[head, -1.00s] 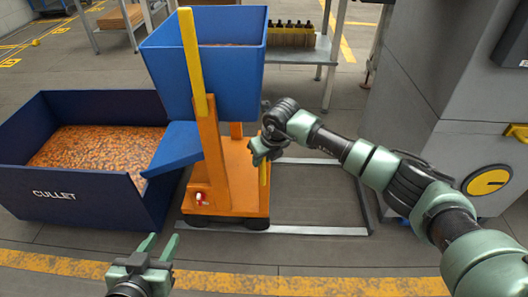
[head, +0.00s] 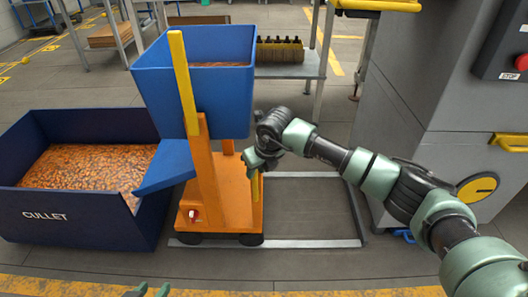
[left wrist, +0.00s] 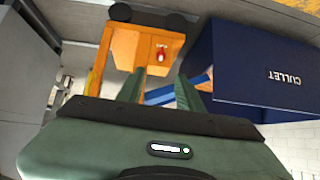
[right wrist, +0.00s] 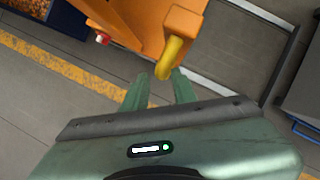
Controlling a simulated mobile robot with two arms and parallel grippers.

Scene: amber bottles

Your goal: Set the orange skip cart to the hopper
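The orange skip cart (head: 234,204) carries a blue skip (head: 202,100) with brownish contents. A yellow lever (head: 184,84) stands on its near side. It also shows in the left wrist view (left wrist: 138,46) and right wrist view (right wrist: 131,14). My right gripper (head: 256,168) is at the cart's right side. In the right wrist view its fingers (right wrist: 162,73) close around a yellow handle (right wrist: 174,52) on the cart. My left gripper (head: 150,290) is at the bottom edge, apart from the cart, with open, empty fingers in the left wrist view (left wrist: 158,80). I cannot identify the hopper.
A dark blue CULLET bin (head: 80,212) stands close left of the cart, below a sloping blue chute (head: 166,168). A pale floor frame (head: 310,243) extends right of the cart, its inside clear. A grey machine (head: 420,120) stands at right; a bench (head: 290,70) holds bottles behind.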

